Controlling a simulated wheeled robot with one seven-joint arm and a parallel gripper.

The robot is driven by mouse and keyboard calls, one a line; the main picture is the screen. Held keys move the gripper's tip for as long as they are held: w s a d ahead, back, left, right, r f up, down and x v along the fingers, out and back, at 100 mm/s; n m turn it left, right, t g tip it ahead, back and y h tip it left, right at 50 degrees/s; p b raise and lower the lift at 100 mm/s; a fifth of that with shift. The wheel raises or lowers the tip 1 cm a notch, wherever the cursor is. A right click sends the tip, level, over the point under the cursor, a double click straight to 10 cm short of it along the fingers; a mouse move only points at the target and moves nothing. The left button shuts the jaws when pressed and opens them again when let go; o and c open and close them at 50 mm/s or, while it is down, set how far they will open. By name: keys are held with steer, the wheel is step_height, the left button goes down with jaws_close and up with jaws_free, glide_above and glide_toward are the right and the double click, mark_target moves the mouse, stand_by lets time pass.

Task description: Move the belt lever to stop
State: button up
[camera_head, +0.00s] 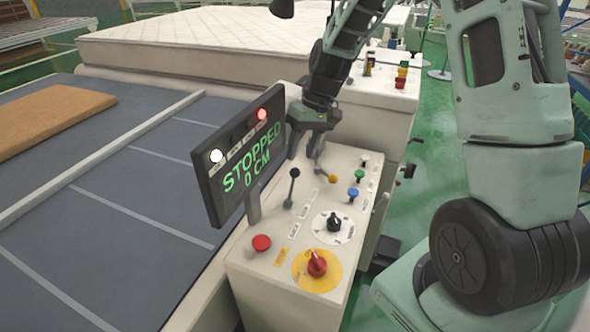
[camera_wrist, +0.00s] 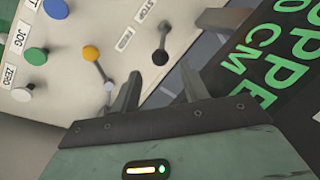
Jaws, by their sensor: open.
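The black-knobbed lever (camera_head: 294,174) stands on the sloped control panel beside the display, near small labels. In the wrist view its dark knob (camera_wrist: 160,58) appears between and just beyond my fingertips, near labels that look like STOP and FWD. My gripper (camera_head: 306,148) is above the panel's far end, open and empty. In the wrist view my gripper (camera_wrist: 160,70) shows its two fingers spread, with no visible contact with the lever. A second lever with a yellow knob (camera_head: 332,179) stands to the right; its yellow knob (camera_wrist: 90,53) is outside the fingers.
The display (camera_head: 240,158) reads STOPPED 0 CM and stands close left of my gripper. A red button (camera_head: 261,242), a red knob on yellow (camera_head: 317,263), a black dial (camera_head: 334,222) and several coloured buttons share the panel. A mattress (camera_head: 210,40) lies behind; the belt (camera_head: 130,180) is left.

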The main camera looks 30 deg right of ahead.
mark_target(295, 172)
steer(key=x, duration=0.7)
steer(key=shift+p, duration=0.4)
steer(key=shift+s+r, duration=0.1)
jaws_close()
